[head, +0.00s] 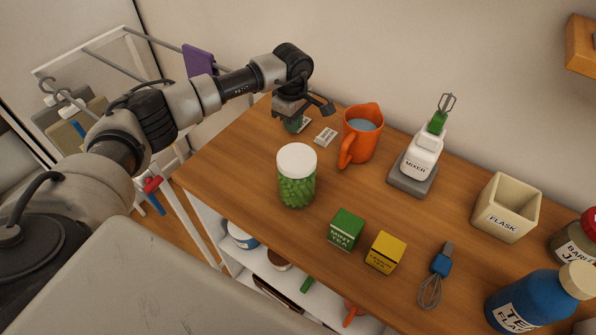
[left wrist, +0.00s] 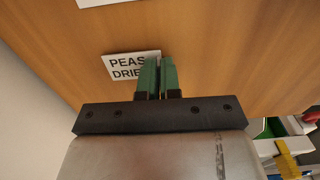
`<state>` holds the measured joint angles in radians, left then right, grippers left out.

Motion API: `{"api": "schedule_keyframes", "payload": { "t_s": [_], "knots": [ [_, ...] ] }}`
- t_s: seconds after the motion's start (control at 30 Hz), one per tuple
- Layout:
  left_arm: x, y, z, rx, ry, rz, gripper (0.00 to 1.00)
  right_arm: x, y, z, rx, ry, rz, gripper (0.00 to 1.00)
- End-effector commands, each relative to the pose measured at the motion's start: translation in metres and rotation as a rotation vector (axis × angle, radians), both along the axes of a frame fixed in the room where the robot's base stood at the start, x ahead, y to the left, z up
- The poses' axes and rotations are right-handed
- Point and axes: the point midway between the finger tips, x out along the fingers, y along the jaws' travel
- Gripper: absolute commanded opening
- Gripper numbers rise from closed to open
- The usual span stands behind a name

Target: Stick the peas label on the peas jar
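The peas jar (head: 297,180) is clear with a white lid and full of green peas. It stands upright near the front left of the wooden counter. The peas label (left wrist: 124,64) is a small white card reading "PEAS DRIE…" in the left wrist view, lying on the wood, its right end partly hidden by my fingers. My left gripper (left wrist: 158,78) is over its right end, green fingers almost together with a thin gap. In the head view this gripper (head: 294,124) is low at the counter's back left. Contact with the label cannot be told. My right gripper is not in view.
A mixer (head: 420,160), flask box (head: 507,207), green box (head: 346,230), yellow box (head: 385,253) and whisk (head: 436,275) stand or lie to the right.

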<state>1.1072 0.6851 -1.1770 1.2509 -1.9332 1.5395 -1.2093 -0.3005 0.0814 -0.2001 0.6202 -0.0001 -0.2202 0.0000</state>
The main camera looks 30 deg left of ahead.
Motion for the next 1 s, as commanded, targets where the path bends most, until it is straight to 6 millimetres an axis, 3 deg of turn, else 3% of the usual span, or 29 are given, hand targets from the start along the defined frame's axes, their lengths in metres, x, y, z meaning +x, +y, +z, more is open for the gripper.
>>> {"api": "schedule_keyframes", "payload": {
  "t_s": [1.0],
  "knots": [
    [-0.006, 0.001, 0.021, 0.0, 0.0, 0.0, 0.0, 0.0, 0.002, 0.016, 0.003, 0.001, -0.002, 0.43]
  ]
}}
